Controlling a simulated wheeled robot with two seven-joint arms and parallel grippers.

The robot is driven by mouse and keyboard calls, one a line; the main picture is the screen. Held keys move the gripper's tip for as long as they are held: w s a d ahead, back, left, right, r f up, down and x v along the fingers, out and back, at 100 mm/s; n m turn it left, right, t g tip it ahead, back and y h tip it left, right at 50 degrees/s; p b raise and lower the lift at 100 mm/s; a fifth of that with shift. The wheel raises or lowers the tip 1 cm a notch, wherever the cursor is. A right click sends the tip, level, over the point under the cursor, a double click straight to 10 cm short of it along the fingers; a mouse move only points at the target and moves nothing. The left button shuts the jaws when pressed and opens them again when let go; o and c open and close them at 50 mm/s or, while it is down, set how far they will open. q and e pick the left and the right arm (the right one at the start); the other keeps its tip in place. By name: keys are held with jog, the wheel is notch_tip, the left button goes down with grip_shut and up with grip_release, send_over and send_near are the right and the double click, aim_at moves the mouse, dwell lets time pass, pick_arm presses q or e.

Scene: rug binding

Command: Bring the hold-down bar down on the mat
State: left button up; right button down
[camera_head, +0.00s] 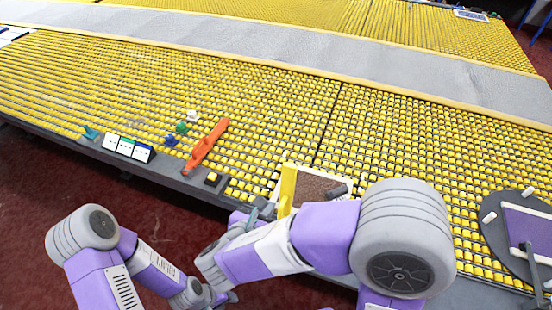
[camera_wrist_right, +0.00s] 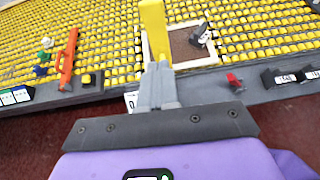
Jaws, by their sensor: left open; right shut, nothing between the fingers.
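The brown mat (camera_head: 318,186) lies in a pale frame on the rollers; it also shows in the right wrist view (camera_wrist_right: 186,46). A yellow bar (camera_head: 287,186), which looks like the hold-down bar, stands raised at the frame's left side; it also shows in the right wrist view (camera_wrist_right: 153,30). My right gripper (camera_head: 264,206) is shut and empty, its fingertips (camera_wrist_right: 159,68) at the bar's lower end in the picture. I cannot tell whether they touch. My left gripper (camera_head: 230,297) is open, low at the bottom of the head view, away from the mat.
A dark cylindrical piece (camera_head: 336,191) is at the mat's right side. An orange bar (camera_head: 206,146), small coloured pieces (camera_head: 181,128) and white-topped blocks (camera_head: 128,147) are to the left. A dark round plate with a purple panel (camera_head: 529,230) is at the right.

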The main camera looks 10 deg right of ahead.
jog(key=r, duration=0.1)
jog(key=r+t, duration=0.1)
jog(key=shift+w+a+r, duration=0.3)
jog(key=shift+r, duration=0.05)
send_near(286, 168)
jog(key=x, duration=0.5)
jog(key=shift+s+f, duration=0.1)
jog(key=shift+f, duration=0.2)
jog(key=shift+w+d+f, duration=0.15)
jog(key=shift+w+d, duration=0.3)
jog(key=shift+w, duration=0.15)
jog(key=shift+w, duration=0.1)
